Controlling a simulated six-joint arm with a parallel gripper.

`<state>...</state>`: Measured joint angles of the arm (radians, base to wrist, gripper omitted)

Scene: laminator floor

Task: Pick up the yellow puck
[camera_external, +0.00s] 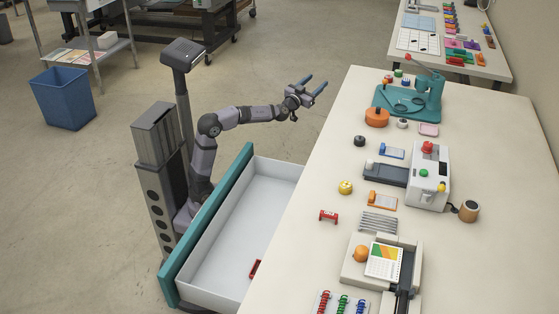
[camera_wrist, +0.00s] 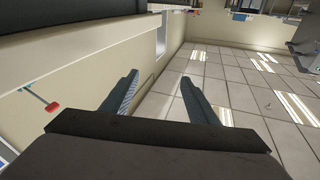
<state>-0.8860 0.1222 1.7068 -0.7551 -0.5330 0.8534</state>
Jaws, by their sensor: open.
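A small yellow puck (camera_external: 345,187) lies on the cream table near its left edge, in the external view. My gripper (camera_external: 309,87) is open and empty, raised beyond the table's left edge. It is well apart from the puck, farther back in the picture. In the wrist view my two fingers (camera_wrist: 158,100) are spread with nothing between them. That view shows a wall and a tiled floor, and the puck is not in it.
An open drawer (camera_external: 225,255) with a teal front sits between my base and the table (camera_external: 318,262). A red clip (camera_external: 328,216), an orange-and-white block (camera_external: 381,200), a black knob (camera_external: 360,141) and a white machine (camera_external: 428,175) stand around the puck.

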